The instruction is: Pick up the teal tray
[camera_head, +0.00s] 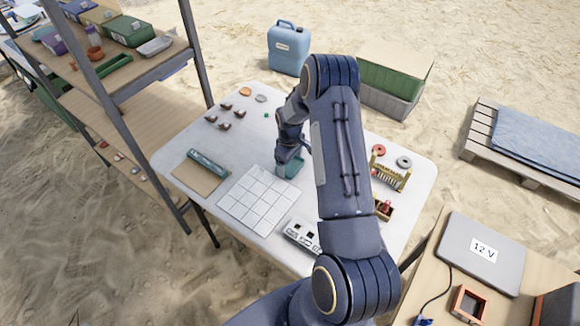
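The teal tray (293,170) is a small teal piece on the white table (245,105), near its middle. It is partly hidden by my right gripper (284,160) and arm. My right gripper points down right at the tray, over its left side. Its fingertips are small and partly covered, so I cannot tell whether they are open or closed on the tray. The tray appears at table level. My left gripper is not in view.
A white grid sheet (258,199) lies in front of the tray, with a teal case (208,164) left of it. Several small brown pieces (224,115) sit at the back left. A yellow rack (389,174) stands right. A shelf (148,64) rises left.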

